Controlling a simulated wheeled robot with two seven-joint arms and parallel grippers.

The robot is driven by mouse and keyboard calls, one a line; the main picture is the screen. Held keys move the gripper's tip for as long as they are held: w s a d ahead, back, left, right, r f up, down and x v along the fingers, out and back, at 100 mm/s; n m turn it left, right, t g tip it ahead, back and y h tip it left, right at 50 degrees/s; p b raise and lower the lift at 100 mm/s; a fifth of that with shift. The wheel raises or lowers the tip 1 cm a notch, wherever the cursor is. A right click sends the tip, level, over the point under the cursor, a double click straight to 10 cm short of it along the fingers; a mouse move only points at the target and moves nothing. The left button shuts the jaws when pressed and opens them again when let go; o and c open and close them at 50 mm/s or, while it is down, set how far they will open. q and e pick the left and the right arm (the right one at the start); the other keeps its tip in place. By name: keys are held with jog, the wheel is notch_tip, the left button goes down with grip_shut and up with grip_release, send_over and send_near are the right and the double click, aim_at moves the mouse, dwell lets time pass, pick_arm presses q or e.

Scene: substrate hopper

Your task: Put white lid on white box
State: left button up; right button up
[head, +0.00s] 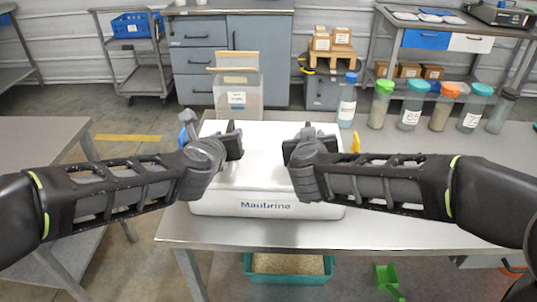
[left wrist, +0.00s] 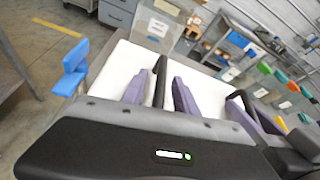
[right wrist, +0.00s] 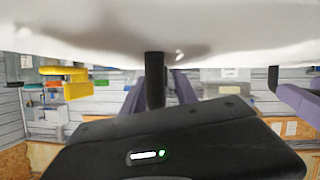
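The white box (head: 265,206), marked "Maubrine", stands near the front edge of the metal table. Its top is covered by a flat white surface (head: 262,172), seemingly the white lid; I cannot make out a seam. A blue piece (head: 187,122) shows at its left side and a yellow piece (head: 356,141) at its right. My left gripper (head: 236,142) is over the left part of the top, its fingers apart. My right gripper (head: 293,148) is over the right part, fingers apart. The white surface fills the top of the right wrist view (right wrist: 230,35). Contact is unclear.
A clear bin (head: 238,98) stands behind the box. Several capped bottles (head: 411,105) stand at the back right of the table (head: 420,215). A teal tub (head: 289,270) and a green scoop (head: 387,278) are below the front edge. The table's right side is mostly clear.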

pick_arm(q)
jog(key=v, duration=1.2)
jog(key=shift+d, duration=0.1)
jog(key=shift+w, duration=0.1)
pick_arm(e)
jog(key=v, duration=1.2)
